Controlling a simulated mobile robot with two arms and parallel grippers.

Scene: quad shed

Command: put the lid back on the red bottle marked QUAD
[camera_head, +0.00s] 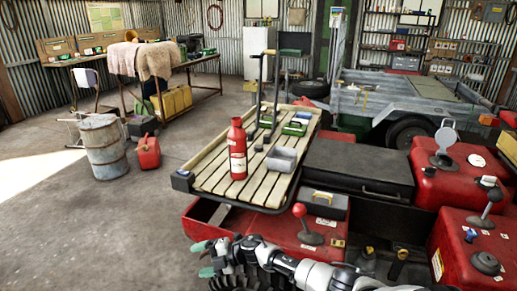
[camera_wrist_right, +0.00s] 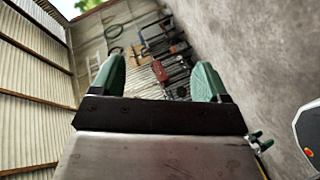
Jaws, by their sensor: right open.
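A red bottle (camera_head: 237,153) with a pale label stands upright on a slatted wooden rack (camera_head: 212,176). The lettering on it is too small to read. I cannot make out a separate lid in either view. My right gripper (camera_head: 203,260) has green fingertips and is at the bottom of the head view, nearer than the rack and below the bottle, apart from it. Its two fingers also show in the right wrist view (camera_wrist_right: 159,80), spread wide with nothing between them. My left gripper is not in view.
A lever with a red knob (camera_head: 300,210) rises near the rack's front right. A black case (camera_head: 358,167) lies to the right.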

